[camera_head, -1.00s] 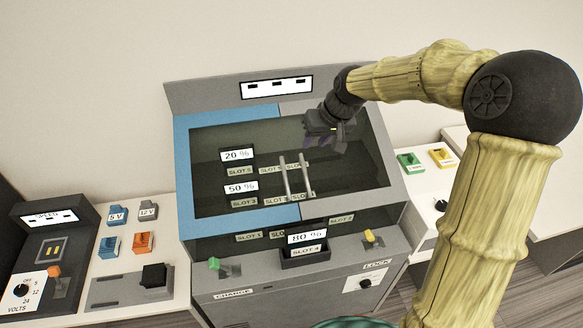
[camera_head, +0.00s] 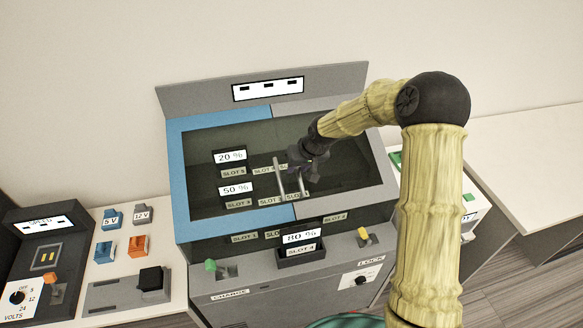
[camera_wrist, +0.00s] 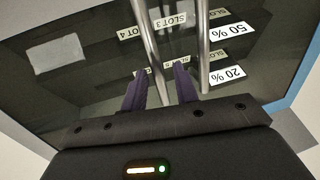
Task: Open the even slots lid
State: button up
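The charging cabinet has two glass lids side by side, both lying closed. The right one has a grey frame (camera_head: 372,160) and the left one a blue frame (camera_head: 180,180). I take the grey lid as the even slots lid. Its metal bar handle (camera_head: 300,181) stands beside the blue lid's handle (camera_head: 279,178). My gripper (camera_head: 304,168) is at the upper part of the grey lid's handle, fingers open. In the wrist view, the grey lid's handle (camera_wrist: 146,45) passes between the two fingertips (camera_wrist: 159,70); contact cannot be told. The blue lid's handle (camera_wrist: 203,40) is outside the fingers.
A battery marked 80 % (camera_head: 301,237) sits at the cabinet's front, between a green lever (camera_head: 211,265) and a yellow lever (camera_head: 363,234). Batteries marked 20 % (camera_head: 230,157) and 50 % (camera_head: 236,189) show behind the blue lid's glass. Side tables flank the cabinet.

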jog(key=shift+x, duration=1.05)
jog(key=shift+c, duration=0.4)
